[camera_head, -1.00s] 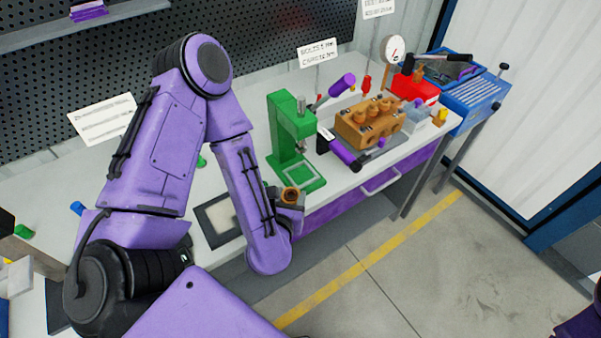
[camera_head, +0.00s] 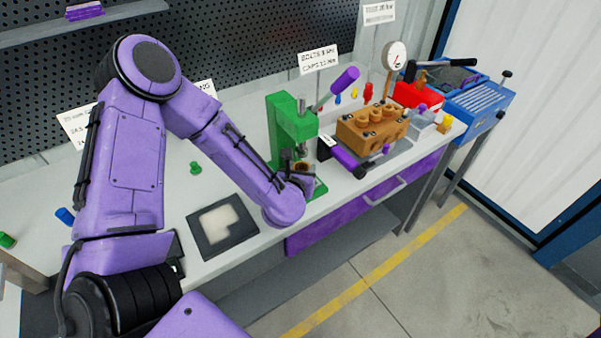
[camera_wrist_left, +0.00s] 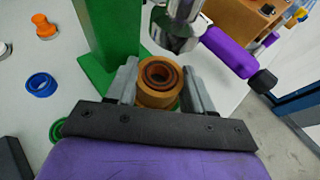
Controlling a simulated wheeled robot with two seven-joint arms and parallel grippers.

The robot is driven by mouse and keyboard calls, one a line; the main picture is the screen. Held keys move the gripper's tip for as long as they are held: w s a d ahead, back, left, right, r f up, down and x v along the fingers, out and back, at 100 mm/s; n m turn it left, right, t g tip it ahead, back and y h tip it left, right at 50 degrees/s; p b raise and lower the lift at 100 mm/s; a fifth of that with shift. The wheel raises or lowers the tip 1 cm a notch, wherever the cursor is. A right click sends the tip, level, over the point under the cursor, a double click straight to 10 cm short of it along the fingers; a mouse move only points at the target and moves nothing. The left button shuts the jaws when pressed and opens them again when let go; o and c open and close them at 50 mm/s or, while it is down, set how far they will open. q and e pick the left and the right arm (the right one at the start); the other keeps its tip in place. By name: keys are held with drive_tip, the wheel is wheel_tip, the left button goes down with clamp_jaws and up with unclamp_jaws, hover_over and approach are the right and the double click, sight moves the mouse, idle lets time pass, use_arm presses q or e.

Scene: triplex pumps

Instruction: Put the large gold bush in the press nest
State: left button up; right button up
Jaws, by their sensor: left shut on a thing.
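The large gold bush (camera_wrist_left: 158,82) is between the two grey fingers of my left gripper (camera_wrist_left: 160,92), which is shut on it. In the head view the bush (camera_head: 302,167) shows as a small brown ring beneath the ram of the green press (camera_head: 279,129). In the left wrist view the press column (camera_wrist_left: 108,35) stands just behind the bush, and the steel ram (camera_wrist_left: 178,25) is above and slightly to its right. The press nest is hidden below the bush and gripper, so I cannot tell whether the bush touches it. My right gripper is out of view.
An orange pump block (camera_head: 371,124) and a purple-handled tool (camera_head: 347,153) stand right of the press. A dark framed pad (camera_head: 222,227) lies to its left. A green part (camera_head: 195,168) stands on the bench. A blue ring (camera_wrist_left: 41,84) lies left of the gripper.

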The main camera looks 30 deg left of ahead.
use_arm(q)
drive_tip(key=shift+w+f, duration=0.1)
drive_tip(key=shift+f, duration=0.95)
drive_tip(key=o, duration=1.2)
drive_tip(key=shift+c, duration=0.2)
